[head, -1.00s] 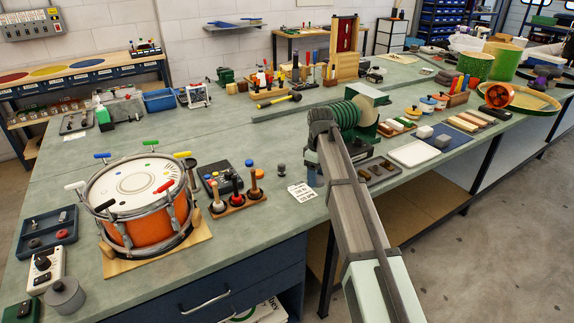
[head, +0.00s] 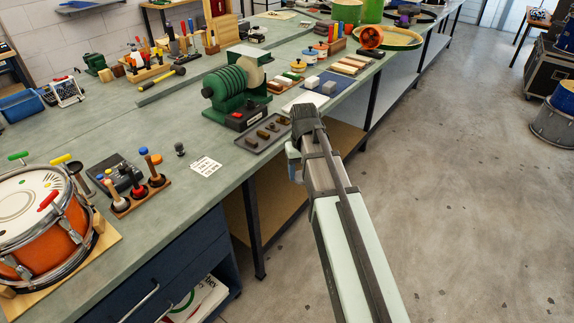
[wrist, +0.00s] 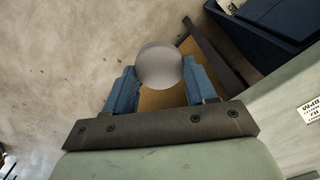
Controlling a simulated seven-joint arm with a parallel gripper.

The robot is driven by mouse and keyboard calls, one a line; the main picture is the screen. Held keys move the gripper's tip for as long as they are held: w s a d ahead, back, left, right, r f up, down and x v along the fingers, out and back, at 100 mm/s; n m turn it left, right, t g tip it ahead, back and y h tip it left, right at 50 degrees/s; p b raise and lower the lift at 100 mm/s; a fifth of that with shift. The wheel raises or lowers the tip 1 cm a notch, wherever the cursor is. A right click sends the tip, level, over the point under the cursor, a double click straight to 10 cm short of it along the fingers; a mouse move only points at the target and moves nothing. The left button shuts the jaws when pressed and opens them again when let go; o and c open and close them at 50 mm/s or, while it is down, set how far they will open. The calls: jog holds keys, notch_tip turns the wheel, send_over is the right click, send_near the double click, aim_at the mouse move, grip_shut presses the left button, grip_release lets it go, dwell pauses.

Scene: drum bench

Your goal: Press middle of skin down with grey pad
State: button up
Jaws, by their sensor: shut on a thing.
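The drum (head: 40,235) stands at the left edge of the head view, partly cut off. Its white skin (head: 22,193) faces up, with coloured key handles around the rim. My gripper (head: 294,168) is in front of the bench's front edge, right of the drum and well away from it; my arm mostly hides it. In the wrist view my gripper's blue fingers (wrist: 160,88) are shut on a round grey pad (wrist: 159,64). The pad touches nothing else that I can see. Floor and a lower shelf show beyond it.
A rack of wooden-handled tools (head: 138,195), a black box (head: 115,175) and a small dark knob (head: 179,149) stand right of the drum. A white card (head: 205,167) lies near the bench edge. A green machine (head: 238,90) and a parts tray (head: 264,133) are farther along.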

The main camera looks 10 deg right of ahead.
jog(key=shift+s+d+f+m, duration=0.2)
jog(key=shift+s+d+m, duration=0.3)
jog(key=shift+s+d, duration=0.3)
jog(key=w+a+r+n, duration=0.2)
jog(key=w+a+n, duration=0.1)
jog(key=a, duration=0.6)
jog(key=w+a+r+n, duration=0.2)
jog(key=a+r+n, duration=0.1)
jog(key=a, duration=0.5)
jog(key=n, duration=1.6)
send_near(11, 206)
jog(key=w+d, duration=0.1)
jog(key=d, duration=0.2)
jog(key=w+d+f, duration=0.1)
jog(key=d, duration=0.2)
jog(key=w+d, duration=0.1)
jog(key=d, duration=0.2)
jog(key=shift+w+f, duration=0.1)
jog(key=shift+f, duration=0.1)
jog(key=s+a+n, duration=0.1)
jog(key=a, duration=0.2)
jog(key=s+a, duration=0.1)
jog(key=a, duration=0.1)
jog(key=s+a+n, duration=0.1)
jog(key=a, duration=0.2)
jog(key=shift+a+r+n, duration=0.3)
jog(key=shift+a+r, duration=0.05)
jog(key=shift+s+a, duration=0.15)
jog(key=shift+a, duration=0.1)
jog(key=shift+f, duration=2.4)
